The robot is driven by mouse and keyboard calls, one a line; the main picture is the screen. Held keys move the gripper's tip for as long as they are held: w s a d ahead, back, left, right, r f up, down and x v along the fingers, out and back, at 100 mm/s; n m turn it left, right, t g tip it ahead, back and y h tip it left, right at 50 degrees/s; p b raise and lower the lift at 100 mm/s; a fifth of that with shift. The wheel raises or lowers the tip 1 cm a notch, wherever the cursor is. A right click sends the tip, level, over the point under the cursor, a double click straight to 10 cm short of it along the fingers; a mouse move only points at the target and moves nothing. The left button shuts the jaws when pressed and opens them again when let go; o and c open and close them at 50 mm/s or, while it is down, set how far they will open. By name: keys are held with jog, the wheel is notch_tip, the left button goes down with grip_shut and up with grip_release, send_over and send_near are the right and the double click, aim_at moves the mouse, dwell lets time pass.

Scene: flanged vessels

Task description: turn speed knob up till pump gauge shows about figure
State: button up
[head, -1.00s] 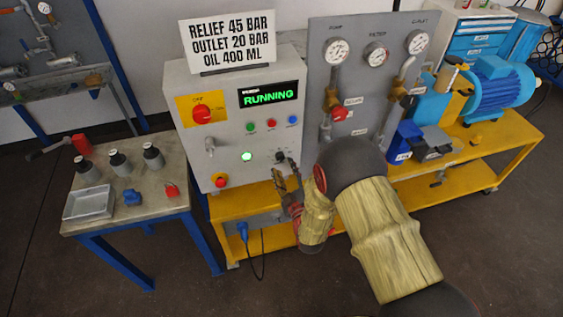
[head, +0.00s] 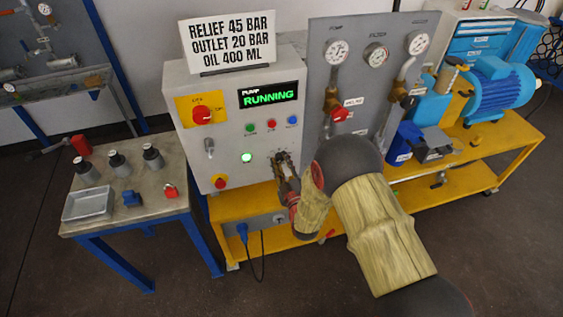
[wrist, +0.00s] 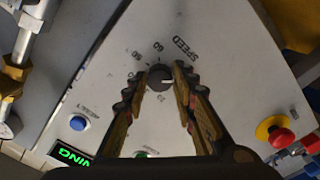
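The speed knob (wrist: 160,77) is a small dark round knob with a light mark, on the sloped front of the control box. A printed scale and the word SPEED surround it in the wrist view. My gripper (wrist: 159,74) has one fingertip on each side of it, apparently closed against it. In the head view my gripper (head: 281,161) is at the box's lower right and hides the knob. The pump gauge (head: 336,52) is the leftmost of three white dials on the grey panel. Its needle is too small to read.
The control box (head: 220,150) shows a lit RUNNING display (head: 268,95). A sign (head: 229,40) above reads RELIEF 45 BAR, OUTLET 20 BAR, OIL 400 ML. A red stop button (wrist: 281,138) is on the same face. A red-handled valve (head: 338,114) is right of the box.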

jog(key=c, duration=0.6)
grip_shut()
jog(key=m+b, duration=0.3)
jog(key=shift+f, duration=0.15)
jog(key=shift+m+b, duration=0.7)
jog(key=shift+m, duration=0.6)
jog(key=o, duration=1.1)
grip_release()
